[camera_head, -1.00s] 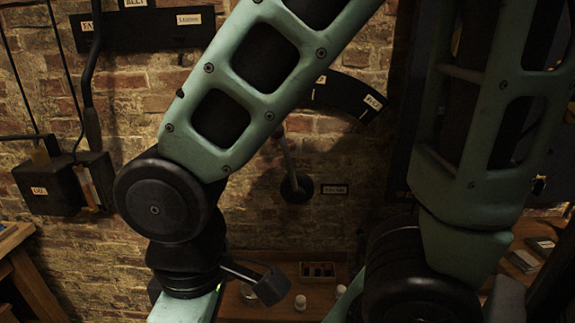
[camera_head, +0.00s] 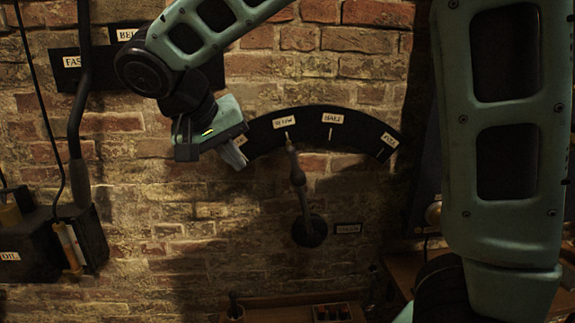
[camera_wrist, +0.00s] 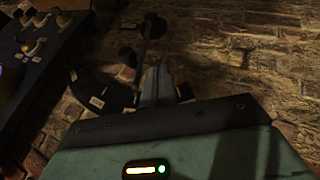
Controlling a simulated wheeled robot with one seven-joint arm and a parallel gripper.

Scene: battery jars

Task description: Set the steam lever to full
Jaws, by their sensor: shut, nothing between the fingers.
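The steam lever (camera_head: 298,180) rises from a round black pivot on the brick wall, beside a plate that appears to read STEAM (camera_head: 347,228). Its tip points at the second label from the left, apparently SLOW (camera_head: 286,121), on a black arc scale (camera_head: 357,122). HALF (camera_head: 333,118) and FULL (camera_head: 388,139) lie further right. My gripper (camera_head: 234,155) is shut and empty, left of the lever and apart from it in the head view, partly covering the leftmost label. In the wrist view the lever grip (camera_wrist: 125,72) is just left of my fingers (camera_wrist: 158,75).
Another black lever (camera_head: 80,120) and an oil box (camera_head: 30,245) are at the left. A black label board (camera_head: 68,78) is at upper left. A shelf with small items (camera_head: 332,312) is below.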

